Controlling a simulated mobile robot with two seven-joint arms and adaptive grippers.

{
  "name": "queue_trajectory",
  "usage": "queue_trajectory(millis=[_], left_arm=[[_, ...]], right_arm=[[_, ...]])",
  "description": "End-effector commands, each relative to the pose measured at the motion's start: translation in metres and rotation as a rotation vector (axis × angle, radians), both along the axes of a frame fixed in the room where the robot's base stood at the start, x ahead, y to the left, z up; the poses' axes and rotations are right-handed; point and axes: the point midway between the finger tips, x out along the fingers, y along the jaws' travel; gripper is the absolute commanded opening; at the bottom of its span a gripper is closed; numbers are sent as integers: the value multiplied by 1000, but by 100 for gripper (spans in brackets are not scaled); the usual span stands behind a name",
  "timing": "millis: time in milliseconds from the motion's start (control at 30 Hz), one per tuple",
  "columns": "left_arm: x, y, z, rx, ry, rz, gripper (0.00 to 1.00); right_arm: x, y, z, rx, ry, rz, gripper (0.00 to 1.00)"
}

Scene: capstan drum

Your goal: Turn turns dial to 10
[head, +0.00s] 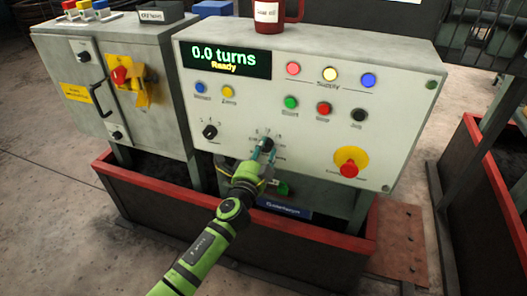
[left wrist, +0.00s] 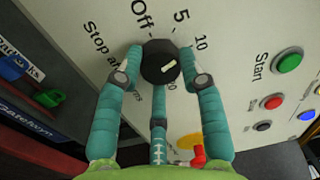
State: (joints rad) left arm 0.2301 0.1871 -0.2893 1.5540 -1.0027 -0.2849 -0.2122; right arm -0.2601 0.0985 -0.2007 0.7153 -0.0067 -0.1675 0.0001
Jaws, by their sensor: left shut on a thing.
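The turns dial (left wrist: 158,58) is a black knob with a short white mark on the pale panel. The labels Off, 5 and 10 run around its upper side in the left wrist view. The white mark is slanted, and I cannot tell for certain which label it points to. In the head view the dial (head: 267,144) is at the lower middle of the panel. My left gripper (head: 262,152) is at it, with teal fingers shut around the knob's sides; a third finger is below it in the left wrist view. The display (head: 225,60) reads "0.0 turns" and "Ready". My right gripper is not in view.
A smaller black knob (head: 210,131) is left of the dial. Green Start (head: 291,102), red (head: 324,108) and black (head: 360,116) buttons sit above right. A red emergency stop (head: 349,168) is to the right. A red mug (head: 276,14) stands on top.

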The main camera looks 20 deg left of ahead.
Motion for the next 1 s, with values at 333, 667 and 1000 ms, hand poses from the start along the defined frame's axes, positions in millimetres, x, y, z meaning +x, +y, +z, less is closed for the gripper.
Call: queue_trajectory(millis=[333,667,1000], left_arm=[[1,1,2,236,-11,0,6],[1,1,2,328,-14,1,6],[1,1,2,338,-14,0,6]], right_arm=[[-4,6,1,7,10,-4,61],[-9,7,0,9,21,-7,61],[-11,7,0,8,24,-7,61]])
